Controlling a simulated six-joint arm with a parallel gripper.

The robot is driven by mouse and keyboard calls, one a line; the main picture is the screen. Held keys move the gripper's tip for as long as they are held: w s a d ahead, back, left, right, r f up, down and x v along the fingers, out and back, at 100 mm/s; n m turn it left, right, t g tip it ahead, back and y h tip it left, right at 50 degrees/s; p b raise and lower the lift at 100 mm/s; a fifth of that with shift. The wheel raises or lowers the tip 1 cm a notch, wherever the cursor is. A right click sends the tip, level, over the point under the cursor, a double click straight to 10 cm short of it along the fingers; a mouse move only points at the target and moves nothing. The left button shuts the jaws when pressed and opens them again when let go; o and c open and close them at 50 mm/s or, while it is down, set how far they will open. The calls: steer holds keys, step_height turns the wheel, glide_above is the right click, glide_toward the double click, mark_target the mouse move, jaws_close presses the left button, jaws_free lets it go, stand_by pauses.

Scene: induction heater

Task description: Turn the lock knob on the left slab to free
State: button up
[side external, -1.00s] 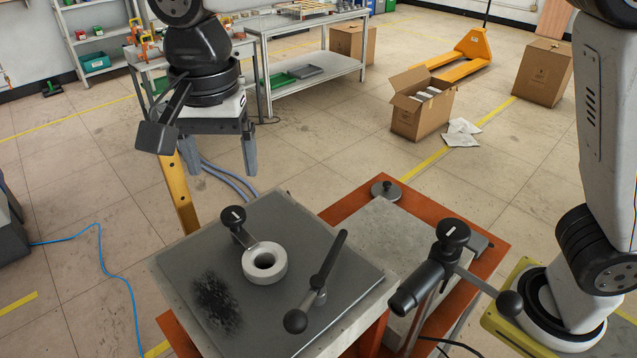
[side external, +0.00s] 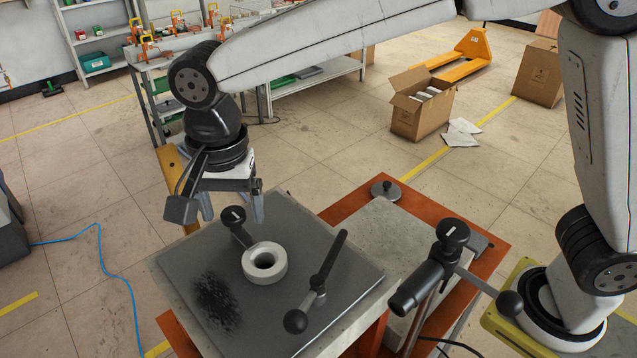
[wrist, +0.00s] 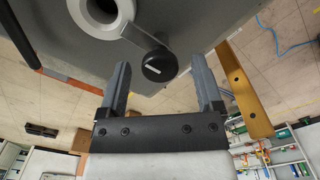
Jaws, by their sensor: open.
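The left slab (side external: 180,268) is dark grey on top. Its lock knob (side external: 232,217) is round and black with a short white mark, on a metal arm running to a white ring (side external: 265,262). The knob also shows in the wrist view (wrist: 159,66), lined up between the fingertips. My gripper (side external: 231,208) is open and empty, pointing down, behind and above the knob in the side view. In the wrist view its fingers (wrist: 160,78) are spread to either side of the knob, with no contact visible. I cannot tell the exact height gap.
A black lever with a ball end (side external: 318,285) stands on the slab's right side. A second black knob (side external: 452,232) with a handle sits over the right slab (side external: 375,235). A yellow post (side external: 172,165) rises behind the left slab. Open floor lies to the left.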

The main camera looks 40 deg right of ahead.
jaws_close()
steer(key=shift+n, duration=0.3)
steer(key=n, duration=0.8)
steer(key=shift+n, duration=0.3)
steer(key=n, duration=0.4)
steer(key=shift+n, duration=2.5)
